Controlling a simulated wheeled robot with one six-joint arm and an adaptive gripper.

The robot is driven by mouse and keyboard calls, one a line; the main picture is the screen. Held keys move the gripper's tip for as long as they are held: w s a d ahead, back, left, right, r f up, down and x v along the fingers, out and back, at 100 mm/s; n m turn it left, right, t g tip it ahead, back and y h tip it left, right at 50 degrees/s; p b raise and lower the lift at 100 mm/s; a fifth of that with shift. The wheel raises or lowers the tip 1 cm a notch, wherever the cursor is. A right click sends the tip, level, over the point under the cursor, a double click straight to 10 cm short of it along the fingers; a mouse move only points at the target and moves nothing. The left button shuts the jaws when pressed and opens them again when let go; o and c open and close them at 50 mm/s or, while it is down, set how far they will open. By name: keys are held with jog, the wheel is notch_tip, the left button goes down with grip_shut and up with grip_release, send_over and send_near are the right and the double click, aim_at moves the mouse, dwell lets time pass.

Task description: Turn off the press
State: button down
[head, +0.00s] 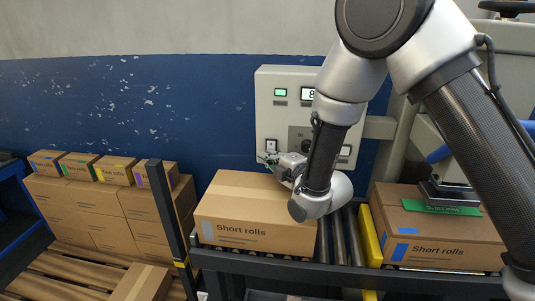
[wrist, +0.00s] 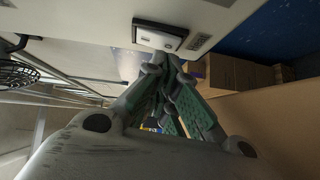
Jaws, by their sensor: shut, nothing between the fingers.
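A pale grey control box (head: 263,100) hangs on the blue wall behind the conveyor. It carries a lit green indicator (head: 280,92), a small display with a digit (head: 308,93), a dark knob partly behind my arm, and a framed rocker switch (head: 271,145) at lower left. My gripper (head: 267,158) is shut and empty, its tips just below or at that switch. In the wrist view the fingers with green pads (wrist: 162,62) converge close to a white rocker in a dark frame (wrist: 160,36). I cannot tell whether they touch it. Part of the box is hidden by my arm.
A "Short rolls" carton (head: 255,222) sits on the roller conveyor (head: 340,235) directly under my gripper. Another carton (head: 440,230) sits at right under a dark stamp-like head (head: 449,194). Stacked cartons (head: 90,215) stand at left beside a dark post (head: 168,210).

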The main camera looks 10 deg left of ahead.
jog(key=shift+w, duration=0.2)
jog(key=shift+w+f, duration=0.1)
jog(key=shift+w, duration=0.15)
dwell(0.4)
